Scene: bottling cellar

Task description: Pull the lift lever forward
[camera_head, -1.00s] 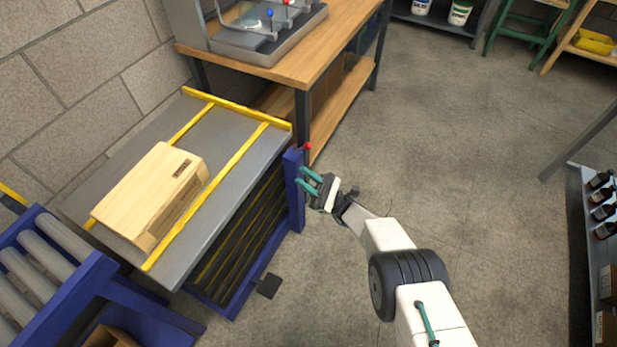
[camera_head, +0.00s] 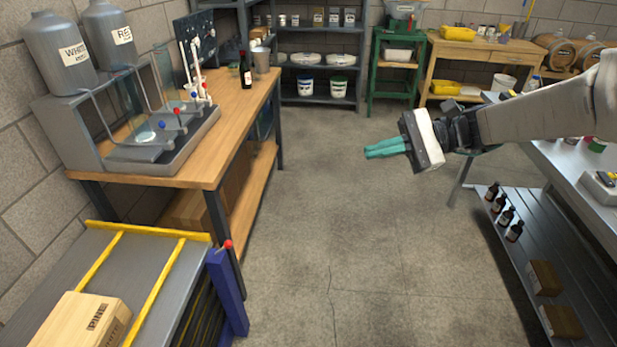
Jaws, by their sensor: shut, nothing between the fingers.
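The lift lever (camera_head: 228,245) shows as a small red knob at the top of a blue post at the right side of the lift table, low in the picture. Its shaft is too small to make out clearly, so I cannot tell its exact tilt. My gripper (camera_head: 369,150) is well up and to the right of the lever, in the air over the open floor. Its teal fingers lie together, shut and empty, and point left. The lift table (camera_head: 140,262) has a grey top with yellow rails and carries a wooden box (camera_head: 85,320) marked "PINE".
A wooden bench (camera_head: 180,170) with a bottle filler (camera_head: 150,140) stands behind the lift table. A metal table (camera_head: 570,170) with bottles on its lower shelf is at right. Shelves and a green stand (camera_head: 400,75) are at the back. The floor between is clear.

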